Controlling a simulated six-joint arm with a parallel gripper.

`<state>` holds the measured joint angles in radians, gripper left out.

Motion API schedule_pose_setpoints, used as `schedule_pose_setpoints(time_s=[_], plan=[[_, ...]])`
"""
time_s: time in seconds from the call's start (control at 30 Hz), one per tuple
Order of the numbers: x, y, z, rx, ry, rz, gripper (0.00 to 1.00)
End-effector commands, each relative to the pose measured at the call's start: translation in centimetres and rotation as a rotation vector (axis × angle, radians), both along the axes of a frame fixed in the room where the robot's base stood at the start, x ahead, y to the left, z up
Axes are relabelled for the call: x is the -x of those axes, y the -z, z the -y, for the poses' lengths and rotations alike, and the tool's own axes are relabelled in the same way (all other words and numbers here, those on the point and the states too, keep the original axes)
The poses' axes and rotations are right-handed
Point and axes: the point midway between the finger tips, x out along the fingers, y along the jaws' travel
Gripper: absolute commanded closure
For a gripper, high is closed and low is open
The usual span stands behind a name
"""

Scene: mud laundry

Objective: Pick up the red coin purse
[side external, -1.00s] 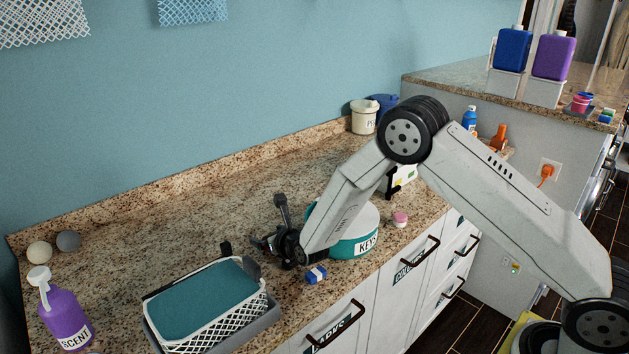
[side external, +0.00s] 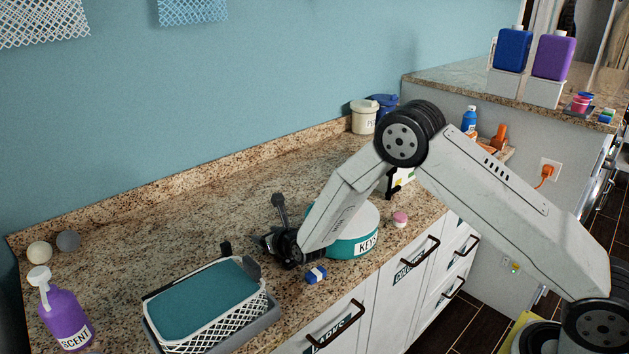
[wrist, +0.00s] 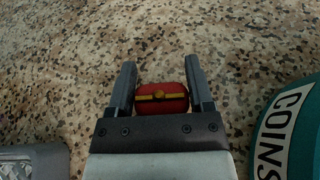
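The red coin purse (wrist: 162,104), with a yellow band and a small clasp, lies on the granite counter in the wrist view. It sits between the two fingers of my gripper (wrist: 161,78), close to their inner faces. The fingers stand wide apart. I cannot tell whether either one touches the purse. In the side view my gripper (side external: 266,243) is low over the counter, left of the teal round container, and the purse is not visible there.
The teal container (side external: 352,247) stands close on the right; its side reads COINS in the wrist view (wrist: 280,130). A teal-topped basket (side external: 205,305) stands to the left and a small blue item (side external: 316,275) in front. The counter behind is clear.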

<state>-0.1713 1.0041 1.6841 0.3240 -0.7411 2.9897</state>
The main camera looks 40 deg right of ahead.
Motion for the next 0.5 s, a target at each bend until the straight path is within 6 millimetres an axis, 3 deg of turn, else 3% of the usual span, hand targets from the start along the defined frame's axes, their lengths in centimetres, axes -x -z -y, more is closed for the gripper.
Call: schedule_pose_setpoints(time_s=[0.5], plan=[[-0.07, -0.84, 0.00, -0.001, 0.000, 0.003, 0.92]])
